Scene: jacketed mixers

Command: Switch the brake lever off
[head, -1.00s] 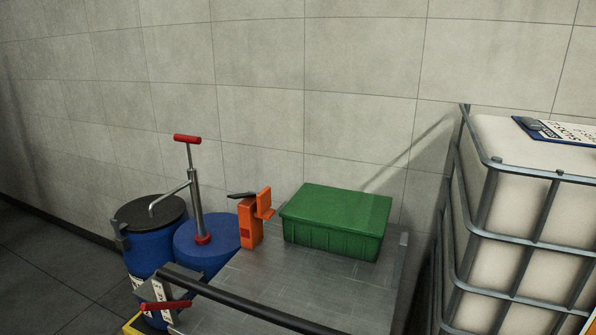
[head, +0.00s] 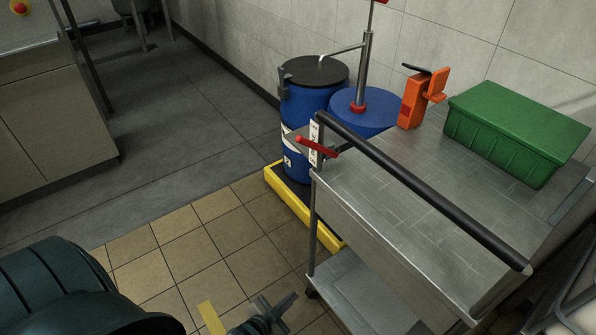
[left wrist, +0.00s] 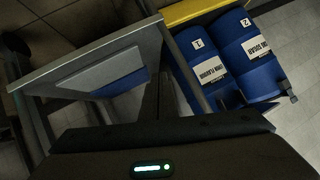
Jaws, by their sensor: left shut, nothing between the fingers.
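The plate's lettering is too small to read. The lever slants down to the right in the head view. My left gripper (head: 274,314) is low at the bottom of the head view, over the tan tiles, left of the cart and well below the lever. It is shut and empty. In the left wrist view its dark fingers (left wrist: 154,100) point toward the cart and drums. My right gripper is out of view.
A black push bar (head: 420,190) runs along the cart's near edge. A green crate (head: 515,130) and an orange tool (head: 415,100) stand on top. Blue drums (head: 308,105) stand behind on a yellow-edged base (head: 300,208). The tiled floor to the left is clear.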

